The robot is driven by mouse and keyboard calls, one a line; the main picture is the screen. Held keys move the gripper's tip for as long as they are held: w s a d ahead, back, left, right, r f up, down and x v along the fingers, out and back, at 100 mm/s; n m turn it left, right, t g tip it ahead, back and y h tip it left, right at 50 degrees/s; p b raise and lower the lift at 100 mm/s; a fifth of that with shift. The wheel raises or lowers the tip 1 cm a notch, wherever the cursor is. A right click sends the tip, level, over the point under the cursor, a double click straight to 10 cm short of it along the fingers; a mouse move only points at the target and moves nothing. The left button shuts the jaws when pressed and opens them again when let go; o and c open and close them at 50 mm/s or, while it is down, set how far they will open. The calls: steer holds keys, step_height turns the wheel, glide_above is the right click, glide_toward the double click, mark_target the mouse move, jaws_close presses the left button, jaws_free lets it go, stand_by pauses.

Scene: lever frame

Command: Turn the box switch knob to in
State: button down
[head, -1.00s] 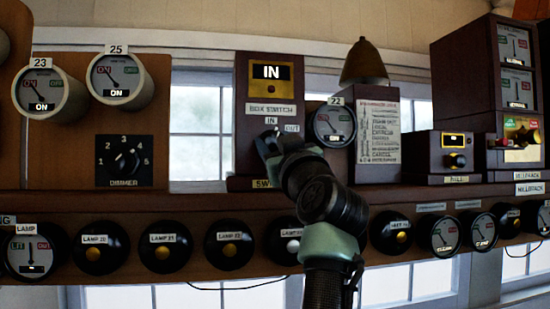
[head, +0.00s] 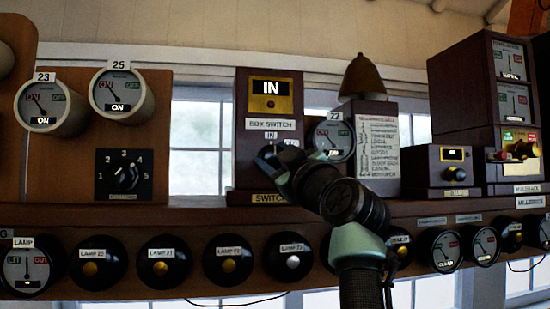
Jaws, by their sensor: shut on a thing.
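The box switch (head: 242,150) is a tall dark wooden box. Its brass-framed window (head: 270,87) reads "IN" in white on black. A "BOX SWITCH" label (head: 270,124) is below the window, with smaller "IN" and "OUT" labels under it. My gripper (head: 270,155) is at the front of the box just below these labels, shut on the knob. The knob itself is hidden behind the gripper and wrist, so its angle cannot be seen.
A round dial marked 22 (head: 333,138) and a box with a bell (head: 364,76) stand close to the right. A dimmer panel (head: 124,175) is at the left. A row of round lamp switches (head: 229,260) runs below the shelf.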

steer(key=shift+c, duration=1.4)
jaws_free()
steer(key=b+v, duration=0.6)
steer(key=v, duration=0.7)
steer(key=shift+f, duration=0.1)
